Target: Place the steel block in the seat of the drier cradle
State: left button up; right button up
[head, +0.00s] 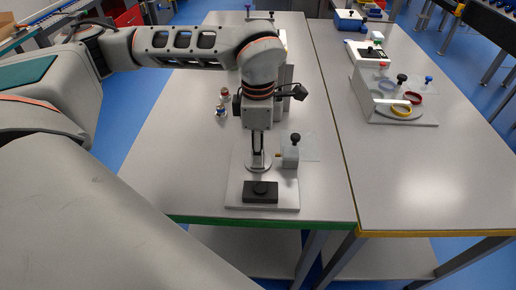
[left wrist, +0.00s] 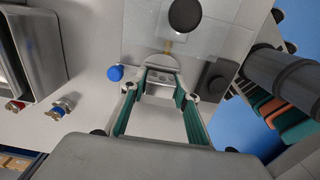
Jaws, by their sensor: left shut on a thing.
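My left gripper (head: 257,158) points down over a white base plate (head: 235,198) near the front of the left table. In the left wrist view, the green-lined fingers (left wrist: 162,88) close on a small grey metal piece, which I take to be the steel block (left wrist: 163,77). In the head view the fingers largely hide it. Below the fingertips is a round grey seat (head: 257,168) of the cradle; I cannot tell whether the block touches it. A grey post with a black knob (head: 291,150) stands beside it. My right gripper is not in view.
A black block with a knob (head: 260,192) lies at the plate's front. Small red and blue fittings (head: 221,108) stand to the left. A white fixture with coloured rings (head: 400,104) is on the right table.

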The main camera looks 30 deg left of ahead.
pick_arm(q)
jog(key=shift+f, duration=0.1)
jog(key=shift+f, duration=0.15)
jog(key=o, duration=1.2)
jog(key=shift+o, duration=0.2)
notch_tip(320, 180, up, 13)
jog(key=shift+f, duration=0.2)
